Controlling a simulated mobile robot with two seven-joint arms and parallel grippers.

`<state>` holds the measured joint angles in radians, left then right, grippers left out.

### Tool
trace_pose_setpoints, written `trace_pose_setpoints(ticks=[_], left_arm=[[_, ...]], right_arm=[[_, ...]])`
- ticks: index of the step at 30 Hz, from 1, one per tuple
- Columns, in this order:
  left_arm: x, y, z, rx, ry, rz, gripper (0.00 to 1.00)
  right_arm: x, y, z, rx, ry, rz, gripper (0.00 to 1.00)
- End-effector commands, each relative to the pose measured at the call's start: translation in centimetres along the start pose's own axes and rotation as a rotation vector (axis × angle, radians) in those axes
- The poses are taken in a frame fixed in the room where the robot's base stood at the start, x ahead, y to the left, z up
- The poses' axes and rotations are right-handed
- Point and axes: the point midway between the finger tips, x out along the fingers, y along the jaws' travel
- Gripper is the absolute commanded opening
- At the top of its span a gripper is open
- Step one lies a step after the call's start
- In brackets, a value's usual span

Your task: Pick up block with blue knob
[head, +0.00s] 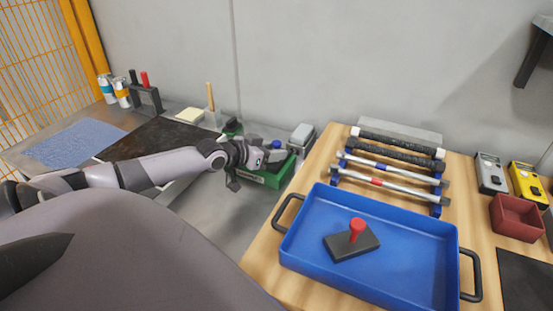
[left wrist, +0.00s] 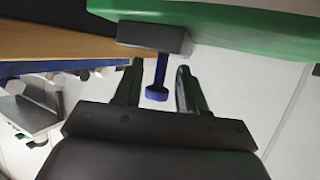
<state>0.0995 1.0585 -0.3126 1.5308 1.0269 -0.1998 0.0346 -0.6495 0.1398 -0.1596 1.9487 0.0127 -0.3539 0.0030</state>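The block with the blue knob shows in the head view as a blue knob (head: 276,144) over a dark block, at the green box (head: 268,178) left of the wooden table; my left gripper partly hides it. In the left wrist view, the dark grey block (left wrist: 152,36) is at the top beside the green box (left wrist: 240,22), and its blue knob (left wrist: 157,92) points into the gap between the fingers. My left gripper (left wrist: 160,82) is open around the knob, with a visible gap on both sides. My right gripper is not in view.
A blue tray (head: 420,229) on the wooden table holds a dark block with a red knob (head: 357,231). A rack with several bars (head: 390,178) stands behind it. A grey-lidded container (head: 301,135) is close to the green box. Bottles and a dark mat (head: 150,139) are at left.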

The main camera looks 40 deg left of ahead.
Motion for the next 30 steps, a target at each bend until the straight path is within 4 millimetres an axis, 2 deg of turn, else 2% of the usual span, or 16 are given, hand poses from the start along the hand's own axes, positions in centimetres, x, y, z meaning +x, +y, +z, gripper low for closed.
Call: trace_pose_setpoints(ticks=[1, 3, 4, 14, 20, 26, 30], left_arm=[[0.0, 0.0, 0.0, 0.0, 0.0, 0.0, 0.25], [0.0, 0.0, 0.0, 0.0, 0.0, 0.0, 0.02], [0.0, 0.0, 0.0, 0.0, 0.0, 0.0, 0.0], [-0.1, -0.1, -0.4, 0.001, 0.008, -0.001, 0.0], [-0.5, -0.1, -1.5, 0.003, 0.008, -0.001, 0.0], [-1.8, -0.1, -4.6, 0.005, 0.01, 0.0, 0.0], [-3.2, -0.1, -8.0, 0.008, 0.012, 0.0, 0.0]], right_arm=[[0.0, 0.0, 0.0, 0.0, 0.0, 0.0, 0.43], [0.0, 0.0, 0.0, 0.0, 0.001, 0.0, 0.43], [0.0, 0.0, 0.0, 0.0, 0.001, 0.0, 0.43], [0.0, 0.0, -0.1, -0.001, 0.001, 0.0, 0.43], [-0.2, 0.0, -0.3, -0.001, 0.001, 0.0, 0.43], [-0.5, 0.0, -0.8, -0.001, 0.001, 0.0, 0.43], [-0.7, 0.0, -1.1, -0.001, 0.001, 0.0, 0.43]])
